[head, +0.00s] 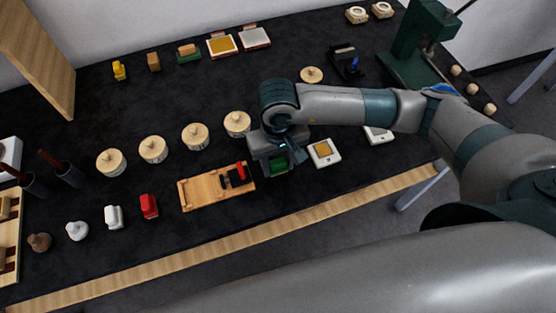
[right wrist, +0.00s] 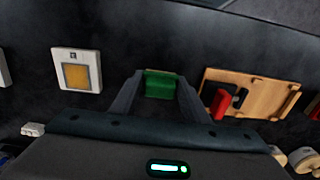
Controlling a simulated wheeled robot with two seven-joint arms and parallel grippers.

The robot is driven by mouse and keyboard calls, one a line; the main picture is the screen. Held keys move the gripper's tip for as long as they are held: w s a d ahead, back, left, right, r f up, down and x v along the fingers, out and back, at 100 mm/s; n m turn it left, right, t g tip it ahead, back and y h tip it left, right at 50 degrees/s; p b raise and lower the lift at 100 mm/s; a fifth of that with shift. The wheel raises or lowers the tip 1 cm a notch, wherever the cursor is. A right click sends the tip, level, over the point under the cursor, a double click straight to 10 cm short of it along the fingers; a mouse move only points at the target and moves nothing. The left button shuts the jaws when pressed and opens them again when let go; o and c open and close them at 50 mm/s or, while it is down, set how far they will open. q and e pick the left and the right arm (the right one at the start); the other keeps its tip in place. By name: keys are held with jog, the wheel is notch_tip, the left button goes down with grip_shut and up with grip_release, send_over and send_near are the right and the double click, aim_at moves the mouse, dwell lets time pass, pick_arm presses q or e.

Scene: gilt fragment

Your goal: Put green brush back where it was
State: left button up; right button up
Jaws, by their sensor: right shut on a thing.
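My right gripper (head: 277,162) is over the dark table top, between the wooden board and a white square tile. It is shut on a green block-like thing, which I take as the green brush (right wrist: 159,86); it shows between the two fingers in the right wrist view. In the head view the gripper and wrist hide most of it, and I cannot tell if it touches the table. My left gripper is not in view.
The wooden board (head: 196,197) with red and black parts lies just left of the gripper. The white tile (head: 324,153) with a yellow square lies just right. Several round wooden-lidded pots stand behind left, the nearest pot (head: 237,123) close by. A green stand (head: 410,48) is back right.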

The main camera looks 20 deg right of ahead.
aim_at(278, 162)
jog(key=shift+f+b, duration=0.2)
jog(key=shift+b, duration=0.1)
jog(key=o, duration=1.1)
jog(key=shift+r, duration=0.1)
jog(key=shift+r+p, duration=0.2)
jog(key=shift+p, duration=0.2)
jog(key=shift+r+b, duration=0.2)
jog(key=shift+b, duration=0.15)
notch_tip(278, 162, up, 10)
jog(key=b, duration=0.4)
jog(key=shift+r, duration=0.7)
